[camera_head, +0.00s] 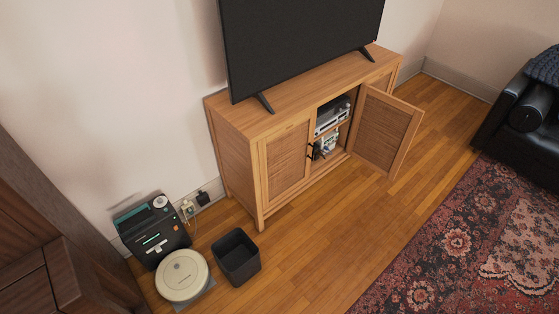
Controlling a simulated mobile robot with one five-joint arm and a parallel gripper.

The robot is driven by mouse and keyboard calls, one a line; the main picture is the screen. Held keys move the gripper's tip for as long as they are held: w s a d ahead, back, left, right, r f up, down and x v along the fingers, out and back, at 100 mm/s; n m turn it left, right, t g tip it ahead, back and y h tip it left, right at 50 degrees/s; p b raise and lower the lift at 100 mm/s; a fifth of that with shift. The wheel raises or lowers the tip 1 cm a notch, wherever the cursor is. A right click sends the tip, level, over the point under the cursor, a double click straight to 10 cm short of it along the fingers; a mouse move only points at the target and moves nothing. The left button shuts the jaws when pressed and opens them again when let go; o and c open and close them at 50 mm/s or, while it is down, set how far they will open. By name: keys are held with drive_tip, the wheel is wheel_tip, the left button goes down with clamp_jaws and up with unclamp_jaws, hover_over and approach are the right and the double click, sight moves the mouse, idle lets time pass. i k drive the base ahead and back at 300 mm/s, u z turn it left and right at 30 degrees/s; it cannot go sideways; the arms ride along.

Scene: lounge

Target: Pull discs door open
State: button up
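A wooden TV cabinet (232,168) with woven door panels stands against the back wall. Its right-hand door (383,130) stands swung out into the room, wide open. The left-hand door (287,163) is shut, with a dark handle (309,151) at its right edge. In the open compartment, a silver device (332,116) sits on the upper shelf and smaller white and dark items (326,143) sit below. I cannot read any label that tells which door is the discs door. My gripper is not in view.
A large TV (300,45) stands on the cabinet. A dark bin (237,257), a round robot vacuum (182,276) and a black device (153,230) are on the floor at lower left. A patterned rug (440,245) and black sofa (520,115) are right. Bare floor (310,235) lies before the cabinet.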

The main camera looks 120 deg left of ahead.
sight(285, 155)
drive_tip(key=u, duration=1.05)
drive_tip(key=k, duration=0.2)
drive_tip(key=u, duration=3.15)
drive_tip(key=k, duration=0.95)
drive_tip(key=z, duration=0.4)
drive_tip(key=i, duration=0.95)
drive_tip(key=u, duration=0.1)
